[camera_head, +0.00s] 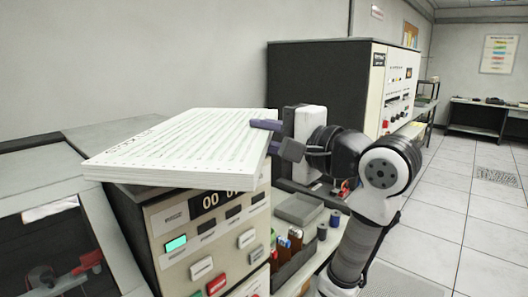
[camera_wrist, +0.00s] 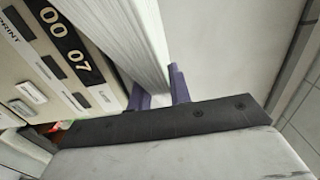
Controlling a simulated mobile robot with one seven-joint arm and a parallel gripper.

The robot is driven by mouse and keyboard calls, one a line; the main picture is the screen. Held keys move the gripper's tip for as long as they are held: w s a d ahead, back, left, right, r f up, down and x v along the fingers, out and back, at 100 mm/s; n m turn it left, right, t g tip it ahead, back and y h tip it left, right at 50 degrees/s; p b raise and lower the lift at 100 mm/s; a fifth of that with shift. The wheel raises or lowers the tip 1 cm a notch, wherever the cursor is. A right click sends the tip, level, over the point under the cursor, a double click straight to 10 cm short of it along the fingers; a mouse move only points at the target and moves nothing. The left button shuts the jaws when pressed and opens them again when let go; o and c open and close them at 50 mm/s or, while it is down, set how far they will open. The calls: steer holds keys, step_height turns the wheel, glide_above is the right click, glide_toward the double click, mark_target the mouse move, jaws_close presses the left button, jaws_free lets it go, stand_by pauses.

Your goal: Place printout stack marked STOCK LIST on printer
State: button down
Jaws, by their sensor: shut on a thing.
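My gripper (camera_head: 268,136) is shut on the right edge of a thick white printout stack (camera_head: 180,148) with green-lined print. In the wrist view, the two purple fingers (camera_wrist: 160,86) pinch the stack (camera_wrist: 128,38) beside the cabinet front (camera_wrist: 25,62), where a partial label reads "PRINT". I cannot tell whether the stack touches the cabinet top.
A grey tray (camera_head: 300,208) and an open box with coloured cylinders (camera_head: 295,240) stand on a low surface right of the cabinet. A large black cabinet (camera_head: 320,75) with a control panel stands behind my gripper. Tiled floor (camera_head: 455,215) is clear at right.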

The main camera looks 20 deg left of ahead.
steer(key=shift+f, duration=1.85)
steer(key=c, duration=1.3)
jaws_free()
steer(key=shift+f, duration=0.15)
